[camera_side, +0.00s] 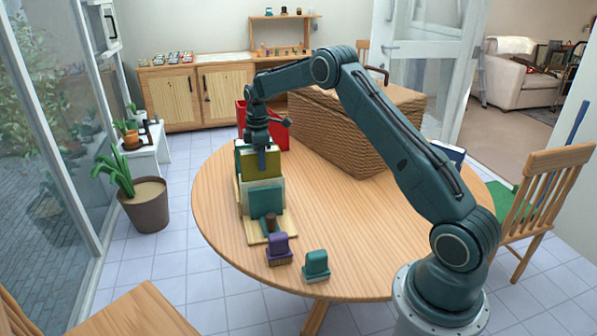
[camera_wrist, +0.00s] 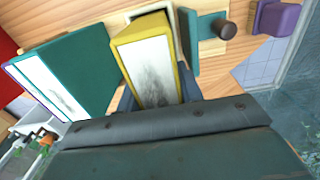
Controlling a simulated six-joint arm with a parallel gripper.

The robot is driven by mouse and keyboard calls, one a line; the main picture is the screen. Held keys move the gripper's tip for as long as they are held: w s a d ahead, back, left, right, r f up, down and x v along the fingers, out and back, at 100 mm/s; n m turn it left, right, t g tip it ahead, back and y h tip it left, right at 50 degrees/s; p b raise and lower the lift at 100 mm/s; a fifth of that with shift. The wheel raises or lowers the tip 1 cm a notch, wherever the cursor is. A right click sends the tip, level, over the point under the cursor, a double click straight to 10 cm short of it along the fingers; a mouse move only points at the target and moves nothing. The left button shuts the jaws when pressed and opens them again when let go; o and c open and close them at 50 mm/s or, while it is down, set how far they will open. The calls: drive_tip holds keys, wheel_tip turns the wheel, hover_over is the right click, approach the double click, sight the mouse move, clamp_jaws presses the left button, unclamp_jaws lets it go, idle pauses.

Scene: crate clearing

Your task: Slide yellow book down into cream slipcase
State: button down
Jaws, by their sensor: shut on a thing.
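The yellow book (camera_side: 272,168) stands upright in my gripper (camera_side: 262,158), its cover facing the side camera. In the wrist view the yellow book (camera_wrist: 148,68) shows its pale page edge between dark fingers. The cream slipcase (camera_side: 277,185) is directly below the book in the side view. I cannot tell whether the book's lower edge is inside it.
A teal plate (camera_side: 266,203) with a brown knob (camera_side: 271,221) stands in front of the slipcase on a wooden base (camera_side: 285,231). Purple (camera_side: 278,246) and teal (camera_side: 316,264) blocks sit nearby. A red crate (camera_side: 283,135) and wicker basket (camera_side: 345,135) stand behind.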

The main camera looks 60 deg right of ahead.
drive_tip(key=c, duration=0.8)
unclamp_jaws()
drive_tip(key=shift+c, duration=0.2)
drive_tip(key=shift+f, duration=0.1)
wheel_tip(320, 180, up, 14)
wheel_tip(320, 180, up, 7)
idle(0.8)
drive_tip(key=shift+a, duration=0.1)
